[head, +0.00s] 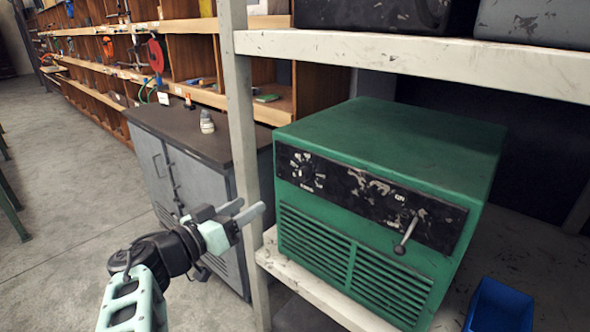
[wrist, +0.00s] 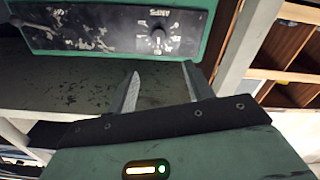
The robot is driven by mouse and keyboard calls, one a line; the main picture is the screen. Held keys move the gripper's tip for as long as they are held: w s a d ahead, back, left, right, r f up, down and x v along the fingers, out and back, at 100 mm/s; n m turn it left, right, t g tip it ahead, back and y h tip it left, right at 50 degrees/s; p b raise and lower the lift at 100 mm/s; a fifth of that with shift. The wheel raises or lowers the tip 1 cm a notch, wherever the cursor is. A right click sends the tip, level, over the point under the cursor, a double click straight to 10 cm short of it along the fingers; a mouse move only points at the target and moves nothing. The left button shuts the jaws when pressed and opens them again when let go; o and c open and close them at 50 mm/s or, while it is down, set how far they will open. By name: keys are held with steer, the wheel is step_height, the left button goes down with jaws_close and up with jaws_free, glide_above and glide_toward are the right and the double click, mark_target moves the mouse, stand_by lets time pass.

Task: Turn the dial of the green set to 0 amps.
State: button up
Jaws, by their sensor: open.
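The green set (head: 390,160) is a box with a black, worn front panel, standing on a white metal shelf. Its dial (head: 307,168) is a dark round knob with a ring of white marks, at the left of the panel. In the wrist view the dial (wrist: 158,37) appears upside down, with "AMPS" lettering beside it; its exact setting is too small to read. My gripper (head: 248,210) is open and empty, in front of the set, left of and below the dial. In the wrist view the fingers (wrist: 162,80) are apart, short of the dial, touching nothing.
A lever (head: 406,235) sticks out at the right of the panel. The shelf post (head: 240,120) rises just left of the set, close to my gripper. A blue bin (head: 499,306) is at the lower right. A grey cabinet (head: 185,170) stands behind my arm.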

mark_target(300, 175)
steer(key=p+x, duration=0.6)
steer(key=x, duration=0.9)
steer(key=shift+w+d+r, duration=0.15)
steer(key=shift+w+d, duration=0.05)
steer(key=shift+d, duration=0.1)
steer(key=shift+w+d+p, duration=0.35)
steer(key=shift+w+d, duration=0.05)
steer(key=shift+w, duration=0.15)
steer(key=c, duration=1)
